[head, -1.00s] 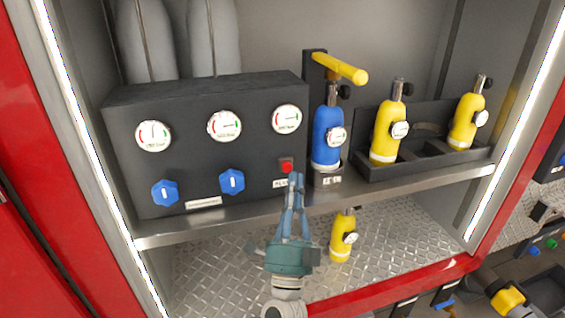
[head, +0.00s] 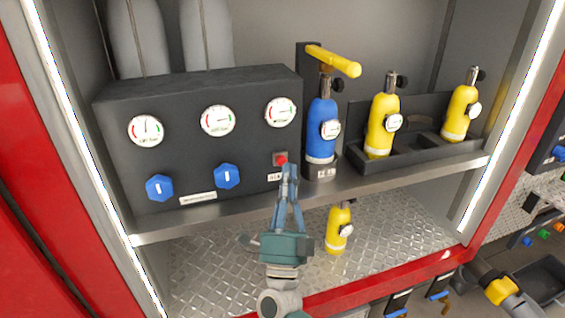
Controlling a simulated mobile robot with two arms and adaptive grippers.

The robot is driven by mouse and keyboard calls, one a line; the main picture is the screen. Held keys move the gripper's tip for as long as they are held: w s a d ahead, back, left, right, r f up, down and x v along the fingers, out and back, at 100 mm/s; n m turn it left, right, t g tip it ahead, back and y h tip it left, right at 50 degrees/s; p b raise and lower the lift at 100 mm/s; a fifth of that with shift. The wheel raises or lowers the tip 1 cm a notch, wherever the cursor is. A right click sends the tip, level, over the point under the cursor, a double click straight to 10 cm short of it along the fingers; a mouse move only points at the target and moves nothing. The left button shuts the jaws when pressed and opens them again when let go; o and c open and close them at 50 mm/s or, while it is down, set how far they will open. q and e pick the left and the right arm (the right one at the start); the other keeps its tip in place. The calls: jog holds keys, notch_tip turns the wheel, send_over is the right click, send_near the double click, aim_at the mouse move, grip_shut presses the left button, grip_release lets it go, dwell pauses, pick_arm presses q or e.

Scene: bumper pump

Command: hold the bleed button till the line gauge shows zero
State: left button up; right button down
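The red bleed button (head: 281,160) sits at the lower right of the dark control panel (head: 120,175). My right gripper (head: 288,167) is shut and empty, its blue fingertips together just below and right of the button's face. I cannot tell whether they touch it. The panel carries a left gauge (head: 145,131), a middle gauge (head: 217,121) and a right gauge (head: 280,112). Their lettering is too small to tell which is the line gauge, and exact readings are unclear. My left gripper is not in view.
Two blue knobs (head: 160,188) (head: 228,177) stick out left of the button. A blue cylinder (head: 322,135) under a yellow handle (head: 332,60) stands close to its right. Yellow cylinders (head: 382,125) (head: 460,115) stand in a dark rack; another yellow cylinder (head: 336,238) is below the shelf.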

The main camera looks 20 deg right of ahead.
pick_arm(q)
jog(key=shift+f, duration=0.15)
pick_arm(e)
jog(key=shift+w, duration=0.15)
dwell(0.4)
pick_arm(q)
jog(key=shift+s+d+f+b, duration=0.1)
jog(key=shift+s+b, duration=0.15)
jog(key=shift+b, duration=0.05)
pick_arm(e)
jog(key=shift+w, duration=0.25)
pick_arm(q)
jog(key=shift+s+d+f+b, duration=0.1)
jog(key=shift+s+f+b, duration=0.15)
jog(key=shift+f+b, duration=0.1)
pick_arm(e)
jog(key=shift+w, duration=0.5)
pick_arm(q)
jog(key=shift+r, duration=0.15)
pick_arm(e)
jog(key=shift+s, duration=0.15)
dwell(1.3)
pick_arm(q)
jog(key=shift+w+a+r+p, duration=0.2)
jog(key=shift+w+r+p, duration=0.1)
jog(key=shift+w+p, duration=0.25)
pick_arm(e)
jog(key=shift+s, duration=0.75)
jog(key=shift+s, duration=0.1)
